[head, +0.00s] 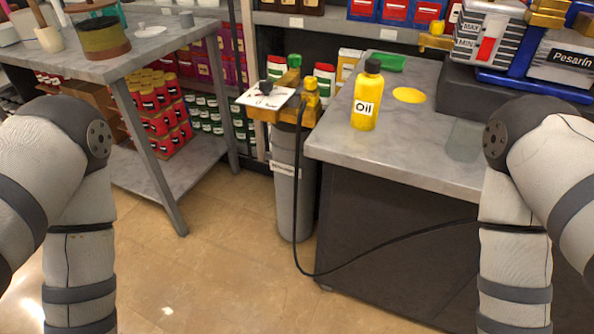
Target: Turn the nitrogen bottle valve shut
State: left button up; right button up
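The nitrogen bottle (285,195) is a tall grey cylinder standing upright on the floor, beside the left end of the grey counter. A yellow block sits on its top with a white labelled plate (265,98). A small dark knob (265,87) stands on the plate; a green part (294,61) and a yellow fitting (311,90) rise next to it. Which of these is the valve, and how it is turned, I cannot tell. My two arms show at the left and right edges, apart from the bottle. Both grippers are out of view.
A black hose (297,230) runs from the bottle top down to the floor and right. A yellow oil bottle (366,98) stands on the counter (420,150) near the pump (500,40). A grey table (100,65) is at left. Floor before the bottle is clear.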

aim_at(295, 61)
jog(key=i+j+z, duration=0.1)
jog(key=j+z, duration=0.15)
jog(key=i+j+z, duration=0.1)
jog(key=j+z, duration=0.15)
jog(key=j, duration=0.15)
jog(key=j+z, duration=0.25)
jog(key=i+j, duration=0.05)
jog(key=j, duration=0.05)
